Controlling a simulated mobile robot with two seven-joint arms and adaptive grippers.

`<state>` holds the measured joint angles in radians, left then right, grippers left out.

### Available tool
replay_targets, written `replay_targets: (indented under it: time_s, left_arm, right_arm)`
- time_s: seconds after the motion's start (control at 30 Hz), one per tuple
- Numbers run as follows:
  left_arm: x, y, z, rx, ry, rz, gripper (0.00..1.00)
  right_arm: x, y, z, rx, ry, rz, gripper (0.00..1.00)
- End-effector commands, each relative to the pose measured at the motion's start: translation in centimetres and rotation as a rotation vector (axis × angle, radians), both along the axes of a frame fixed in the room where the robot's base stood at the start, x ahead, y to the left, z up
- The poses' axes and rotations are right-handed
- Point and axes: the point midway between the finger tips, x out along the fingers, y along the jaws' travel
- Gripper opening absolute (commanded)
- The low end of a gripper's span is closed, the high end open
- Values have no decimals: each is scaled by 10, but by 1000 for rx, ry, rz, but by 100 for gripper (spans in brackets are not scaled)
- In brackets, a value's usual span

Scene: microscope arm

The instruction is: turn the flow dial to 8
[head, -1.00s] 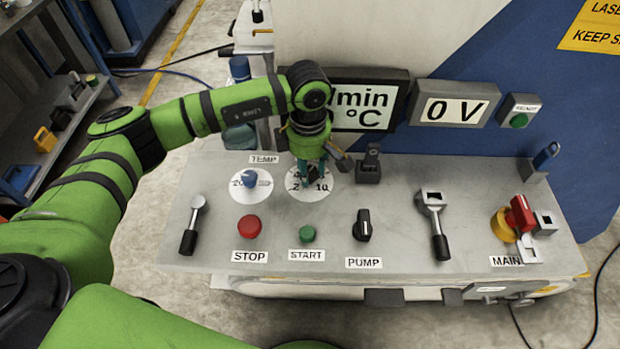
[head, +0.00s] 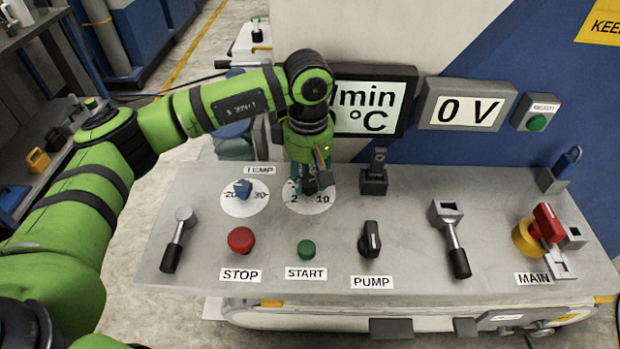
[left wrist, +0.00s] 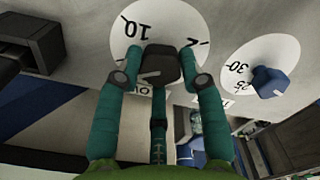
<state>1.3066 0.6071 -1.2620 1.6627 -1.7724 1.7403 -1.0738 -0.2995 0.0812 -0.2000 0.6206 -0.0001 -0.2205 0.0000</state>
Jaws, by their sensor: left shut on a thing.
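My left gripper (head: 308,188) is shut on this knob, a finger on either side, pointing down at the panel. The rest of the scale, including any 8, is hidden by the gripper and knob, so the dial's setting cannot be read. My right gripper is not in view.
The blue TEMP dial (head: 243,188) stands just left of the flow dial. The red STOP button (head: 241,240), green START button (head: 306,249) and black PUMP switch (head: 370,239) are in front. A dark upright latch (head: 375,180) stands close on the right. My arm partly covers the display (head: 375,100).

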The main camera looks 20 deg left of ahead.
Motion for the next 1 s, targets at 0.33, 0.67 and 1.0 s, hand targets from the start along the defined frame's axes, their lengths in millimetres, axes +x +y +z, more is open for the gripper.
replay_targets:
  time_s: [0.33,0.67,1.0]
  left_arm:
    - [1,6,-2,16,2,11,47]
    - [1,3,0,7,1,5,63]
    - [0,1,1,4,-1,11,63]
  right_arm:
    - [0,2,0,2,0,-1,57]
    - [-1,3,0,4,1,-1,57]
    - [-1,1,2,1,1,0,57]
